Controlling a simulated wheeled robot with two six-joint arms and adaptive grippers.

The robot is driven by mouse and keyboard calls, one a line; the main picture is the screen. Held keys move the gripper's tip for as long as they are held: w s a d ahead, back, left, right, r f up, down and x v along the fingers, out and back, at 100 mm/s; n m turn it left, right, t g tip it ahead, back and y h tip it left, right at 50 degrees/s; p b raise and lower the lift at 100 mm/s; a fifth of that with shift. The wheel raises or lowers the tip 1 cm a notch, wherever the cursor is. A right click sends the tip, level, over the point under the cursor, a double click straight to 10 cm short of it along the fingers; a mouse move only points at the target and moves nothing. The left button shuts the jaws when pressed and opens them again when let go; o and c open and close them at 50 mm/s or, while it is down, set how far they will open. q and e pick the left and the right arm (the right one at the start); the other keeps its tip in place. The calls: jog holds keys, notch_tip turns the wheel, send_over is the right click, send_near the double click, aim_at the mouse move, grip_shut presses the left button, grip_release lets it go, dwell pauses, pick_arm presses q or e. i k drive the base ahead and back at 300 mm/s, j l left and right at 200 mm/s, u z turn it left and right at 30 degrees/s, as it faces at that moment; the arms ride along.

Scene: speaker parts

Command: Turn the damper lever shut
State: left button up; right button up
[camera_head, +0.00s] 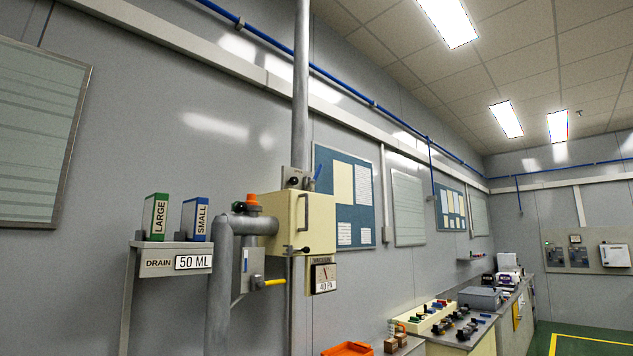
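No part is plainly marked as the damper lever. A grey pipe (217,285) rises and bends right into a cream cabinet (318,222) on the wall. A lever with a yellow grip (272,283) sticks out to the right, roughly level, from a grey box (252,262) below the bend. A small blue lever (318,172) stands tilted at the cabinet's top, beside a dark knob (294,180). An orange cap (252,197) sits above the pipe's bend. Neither of my grippers is in view.
A shelf marked DRAIN 50 ML (150,263) holds a green LARGE box (157,216) and a blue SMALL box (195,218). A VACUUM gauge (324,274) hangs below the cabinet. An orange tray (347,349) and a bench with several parts (455,340) stand right. Green floor (590,338) is clear.

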aim_at(314, 181)
jog(key=u, duration=0.45)
jog(key=i+l+u, duration=0.15)
jog(key=u, duration=0.3)
jog(key=l+u, duration=0.45)
jog(key=i+l+u, duration=0.1)
jog(key=l+u, duration=0.6)
jog(key=u, duration=0.2)
jog(key=l+u, duration=0.3)
jog(key=u, duration=0.2)
jog(key=k, duration=0.05)
